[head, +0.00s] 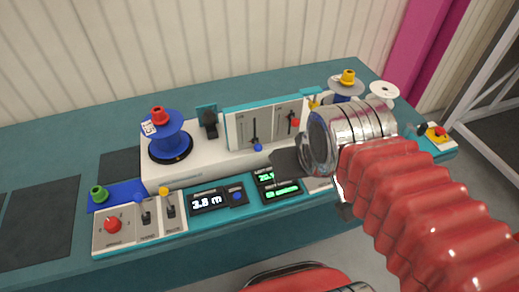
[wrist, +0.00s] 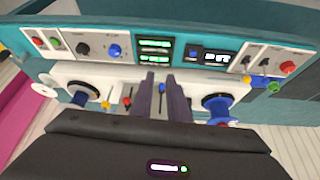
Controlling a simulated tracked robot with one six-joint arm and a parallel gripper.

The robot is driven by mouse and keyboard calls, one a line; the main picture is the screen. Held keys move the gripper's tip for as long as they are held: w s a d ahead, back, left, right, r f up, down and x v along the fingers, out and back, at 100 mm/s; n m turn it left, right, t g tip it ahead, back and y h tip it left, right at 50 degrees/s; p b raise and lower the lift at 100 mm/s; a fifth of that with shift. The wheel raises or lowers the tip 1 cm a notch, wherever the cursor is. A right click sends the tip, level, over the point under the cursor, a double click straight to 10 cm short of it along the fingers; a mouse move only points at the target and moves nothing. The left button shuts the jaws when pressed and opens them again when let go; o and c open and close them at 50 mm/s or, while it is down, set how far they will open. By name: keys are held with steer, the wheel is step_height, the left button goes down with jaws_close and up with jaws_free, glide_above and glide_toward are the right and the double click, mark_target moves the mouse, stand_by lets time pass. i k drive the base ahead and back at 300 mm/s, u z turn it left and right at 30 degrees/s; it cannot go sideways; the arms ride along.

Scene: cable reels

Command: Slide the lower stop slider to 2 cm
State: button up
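A pale slider panel (head: 264,124) stands upright on the white housing, with two vertical slots. One slider has a blue knob (head: 258,147), low in its slot; the other has a red knob (head: 295,122), higher up. I cannot read which is the lower stop, or the scale. In the wrist view, seen upside down, the blue slider (wrist: 162,88) shows between the fingers of my gripper (wrist: 160,79), and the red knob (wrist: 127,102) is left of them. The fingers are apart and empty. In the head view my wrist hides most of the gripper.
A blue reel (head: 170,137) stands left of the panel, another reel (head: 345,85) right of it. Switch boxes and a 3.8 m display (head: 207,202) line the front edge. Green displays (head: 280,191) lie below the panel. The bench is clear at the back left.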

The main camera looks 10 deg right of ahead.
mark_target(258, 147)
steer(key=z, duration=0.2)
steer(key=k, duration=1.1)
steer(key=u, duration=0.95)
steer(key=i, duration=1)
steer(key=z, duration=0.05)
